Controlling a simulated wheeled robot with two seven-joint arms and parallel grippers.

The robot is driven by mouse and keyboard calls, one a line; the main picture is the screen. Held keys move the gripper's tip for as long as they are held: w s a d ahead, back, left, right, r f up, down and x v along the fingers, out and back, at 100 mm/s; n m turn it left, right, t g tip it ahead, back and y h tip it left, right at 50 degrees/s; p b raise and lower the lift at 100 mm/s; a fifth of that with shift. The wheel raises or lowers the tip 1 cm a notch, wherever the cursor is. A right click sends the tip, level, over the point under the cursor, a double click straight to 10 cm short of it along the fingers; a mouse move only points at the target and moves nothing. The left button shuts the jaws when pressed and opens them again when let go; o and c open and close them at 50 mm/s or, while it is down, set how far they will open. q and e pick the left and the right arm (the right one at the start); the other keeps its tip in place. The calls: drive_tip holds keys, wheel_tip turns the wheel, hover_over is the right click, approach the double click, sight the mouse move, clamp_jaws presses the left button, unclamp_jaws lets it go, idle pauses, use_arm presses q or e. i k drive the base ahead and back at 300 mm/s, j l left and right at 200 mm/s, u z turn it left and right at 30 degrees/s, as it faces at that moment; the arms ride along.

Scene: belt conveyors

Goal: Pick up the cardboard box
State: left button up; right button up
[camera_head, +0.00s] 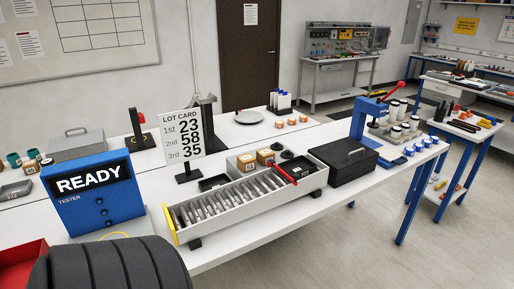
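Two small tan boxes that look like cardboard stand side by side behind the long slotted tray on the white bench. The left box (246,162) and the right box (265,157) have dark markings on their sides. They seem to sit in or on a low grey holder, whose lower part is hidden by the tray. I cannot tell which box the task means.
The long tray (183,238) holds several metal parts; a red bar lies at its right end. A lot card sign (183,138), blue tester (95,195) and black case (345,162) stand around it. A black ribbed object (110,268) fills the lower left. Open floor lies right.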

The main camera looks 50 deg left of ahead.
sight(263, 155)
drive_tip(key=u, duration=1.6)
drive_tip(key=i+l+u, duration=0.1)
drive_tip(key=l, duration=0.25)
drive_tip(key=i+l+u, duration=0.15)
drive_tip(key=l, duration=0.2)
drive_tip(key=k, duration=0.05)
